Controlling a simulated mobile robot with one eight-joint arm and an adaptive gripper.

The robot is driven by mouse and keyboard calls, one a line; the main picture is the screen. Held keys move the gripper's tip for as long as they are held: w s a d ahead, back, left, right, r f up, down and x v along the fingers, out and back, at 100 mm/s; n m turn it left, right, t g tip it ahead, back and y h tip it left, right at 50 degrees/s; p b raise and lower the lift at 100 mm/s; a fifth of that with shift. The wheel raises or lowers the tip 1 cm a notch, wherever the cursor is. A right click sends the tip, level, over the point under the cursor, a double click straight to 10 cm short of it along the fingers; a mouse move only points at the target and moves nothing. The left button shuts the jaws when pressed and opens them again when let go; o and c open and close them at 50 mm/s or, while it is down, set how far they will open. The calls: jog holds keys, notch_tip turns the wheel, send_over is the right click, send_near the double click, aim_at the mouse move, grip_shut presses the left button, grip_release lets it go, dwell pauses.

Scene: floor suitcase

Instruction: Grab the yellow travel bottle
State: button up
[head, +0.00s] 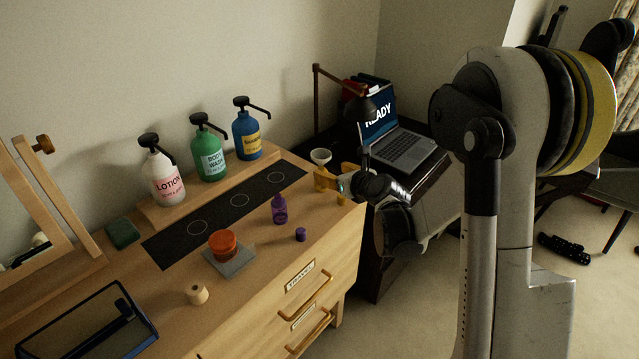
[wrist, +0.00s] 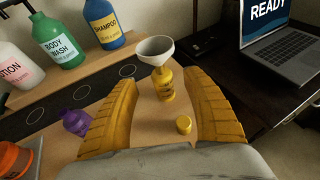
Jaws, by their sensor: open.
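The yellow travel bottle (wrist: 164,86) stands upright on the wooden dresser top, with a white funnel (wrist: 154,48) seated in its mouth. A loose yellow cap (wrist: 183,124) lies on the wood nearer to my gripper. My gripper (wrist: 159,82) is open, its two ridged yellow fingers on either side of the bottle in the wrist view, with visible space between each finger and the bottle. In the head view my gripper (head: 334,181) is low at the dresser's right end, and the funnel (head: 320,156) shows just behind it. The bottle is mostly hidden there.
A purple bottle (head: 279,210) and its purple cap (head: 300,234) stand left of my gripper. Lotion (head: 164,179), body wash (head: 209,152) and shampoo (head: 247,136) pump bottles stand behind. A laptop (head: 398,148) sits on a dark desk to the right. An orange tub (head: 223,243) is farther left.

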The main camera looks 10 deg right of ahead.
aim_at(322, 168)
jog(key=b+x, duration=0.3)
jog(key=x, duration=0.5)
jog(key=shift+f, duration=0.1)
jog(key=shift+s, duration=0.15)
jog(key=c, duration=1.3)
